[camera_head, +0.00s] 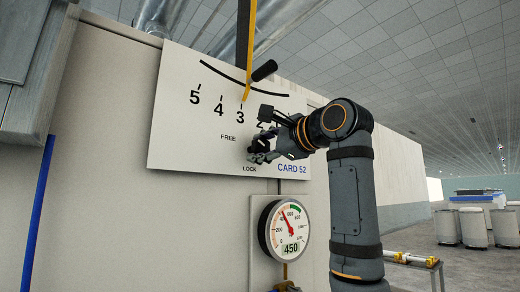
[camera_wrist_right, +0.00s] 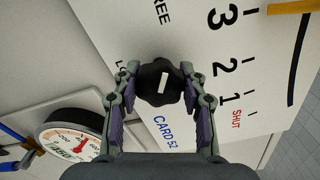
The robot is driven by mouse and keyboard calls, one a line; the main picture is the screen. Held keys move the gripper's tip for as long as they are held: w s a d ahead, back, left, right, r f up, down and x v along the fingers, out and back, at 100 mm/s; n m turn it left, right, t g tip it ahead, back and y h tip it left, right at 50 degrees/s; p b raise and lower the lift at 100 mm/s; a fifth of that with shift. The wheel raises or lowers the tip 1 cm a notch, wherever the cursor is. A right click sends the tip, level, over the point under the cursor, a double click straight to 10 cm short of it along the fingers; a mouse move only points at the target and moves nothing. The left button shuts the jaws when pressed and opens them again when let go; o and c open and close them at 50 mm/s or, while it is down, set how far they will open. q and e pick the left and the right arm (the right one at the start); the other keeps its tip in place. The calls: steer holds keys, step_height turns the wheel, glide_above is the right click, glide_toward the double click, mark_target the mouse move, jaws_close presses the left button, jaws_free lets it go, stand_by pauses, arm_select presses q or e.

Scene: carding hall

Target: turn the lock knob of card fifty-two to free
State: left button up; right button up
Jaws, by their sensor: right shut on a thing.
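The white CARD 52 panel (camera_head: 180,135) fills the middle of the head view, with a 5-to-1 scale and the words FREE and LOCK. The black lobed lock knob (camera_wrist_right: 154,84) shows in the wrist view. The short white mark on its face is slanted, its upper end leaning right, roughly towards FREE. My right gripper (camera_head: 258,150) is at the panel beside the FREE and LOCK words, and it largely hides the knob in the head view. In the wrist view its two fingers (camera_wrist_right: 160,92) close on the knob from both sides. My left gripper is not in view.
A yellow pointer (camera_head: 246,60) hangs over the scale near 3, with a black handle (camera_head: 264,70) just above my gripper. A round gauge (camera_head: 285,230) reading 450 sits below the panel. A blue post (camera_head: 38,215) stands left. Pale bins (camera_head: 475,226) stand far right on open floor.

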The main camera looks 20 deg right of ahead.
steer(key=shift+f, duration=0.2)
steer(key=o, duration=1.1)
steer(key=shift+r, duration=0.1)
steer(key=shift+o, duration=0.2)
steer(key=shift+d, duration=0.1)
steer(key=shift+s, duration=0.2)
steer(key=v, duration=1.1)
steer(key=shift+s+d, duration=0.15)
steer(key=shift+s, duration=0.15)
